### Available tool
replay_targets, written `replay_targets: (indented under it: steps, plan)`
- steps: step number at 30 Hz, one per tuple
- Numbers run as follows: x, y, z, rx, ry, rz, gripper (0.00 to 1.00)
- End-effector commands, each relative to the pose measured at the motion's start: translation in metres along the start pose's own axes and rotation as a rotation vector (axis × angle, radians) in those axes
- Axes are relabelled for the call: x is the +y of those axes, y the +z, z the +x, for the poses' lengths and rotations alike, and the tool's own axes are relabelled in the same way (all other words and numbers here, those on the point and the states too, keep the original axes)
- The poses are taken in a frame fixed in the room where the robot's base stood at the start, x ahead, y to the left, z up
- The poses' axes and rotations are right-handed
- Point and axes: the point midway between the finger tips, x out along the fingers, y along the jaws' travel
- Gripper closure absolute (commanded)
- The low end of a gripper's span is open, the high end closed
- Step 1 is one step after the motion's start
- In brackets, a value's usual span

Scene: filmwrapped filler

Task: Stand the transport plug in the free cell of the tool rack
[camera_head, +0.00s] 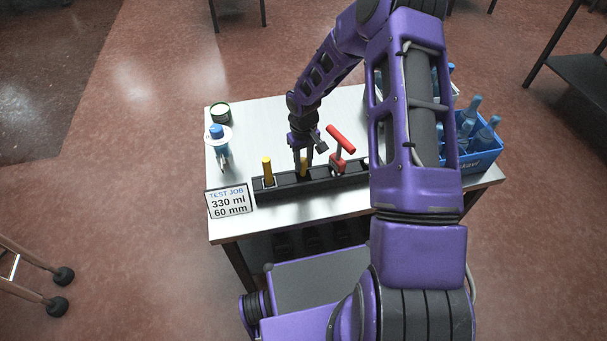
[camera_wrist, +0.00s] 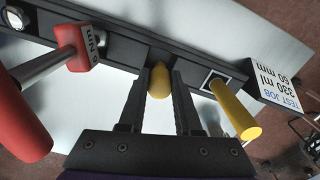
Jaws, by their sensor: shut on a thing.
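My gripper (camera_head: 302,163) points down over the middle of the black tool rack (camera_head: 322,184). It is shut on a yellow, round-ended piece, seemingly the transport plug (camera_wrist: 159,80), which sits between the two black fingers in the wrist view. Its lower end is hidden, so I cannot tell whether it is inside a cell. A second yellow rod (camera_head: 267,170) stands in a white-edged cell to the left; it also shows in the wrist view (camera_wrist: 236,110). A red-handled torque tool (camera_head: 340,142), marked Nm, stands in the rack to the right.
A sign (camera_head: 229,202) reading TEST JOB 330 ml 60 mm stands at the rack's left end. A blue-capped bottle (camera_head: 217,132) and a round tin (camera_head: 220,112) are at the table's left. A blue crate (camera_head: 479,157) of bottles stands right.

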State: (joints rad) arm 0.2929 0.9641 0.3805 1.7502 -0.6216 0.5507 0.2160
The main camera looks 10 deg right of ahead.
Motion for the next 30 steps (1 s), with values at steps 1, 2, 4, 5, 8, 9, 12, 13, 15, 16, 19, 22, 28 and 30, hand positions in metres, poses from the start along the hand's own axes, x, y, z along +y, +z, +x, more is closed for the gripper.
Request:
replay_targets:
  steps: [1,2,4,5,8,9,12,13,15,16,19,22,28,30]
  plan:
    - [0.000,0.000,0.006,-0.001,0.000,0.000,1.00]
    - [0.000,0.000,0.007,0.000,0.000,0.000,1.00]
    - [0.000,0.000,0.011,0.000,0.000,0.001,1.00]
    - [0.000,-0.001,0.014,0.001,0.000,0.001,1.00]
    - [0.000,0.000,0.027,-0.001,-0.001,-0.001,1.00]
    - [0.000,0.000,0.034,-0.001,-0.001,0.000,1.00]
    - [0.000,0.000,0.045,-0.001,0.000,0.000,1.00]
    - [0.000,0.000,0.046,0.000,0.001,-0.001,1.00]
    - [0.000,0.000,0.047,0.001,0.001,-0.001,1.00]
    - [0.000,0.000,0.047,0.001,0.001,-0.001,1.00]
    - [0.000,0.000,0.048,0.001,0.000,0.000,1.00]
    - [0.000,0.001,0.053,0.000,0.000,0.000,1.00]
    - [0.001,0.001,0.060,0.000,0.000,0.001,1.00]
    - [0.001,0.001,0.063,-0.001,0.001,0.001,1.00]
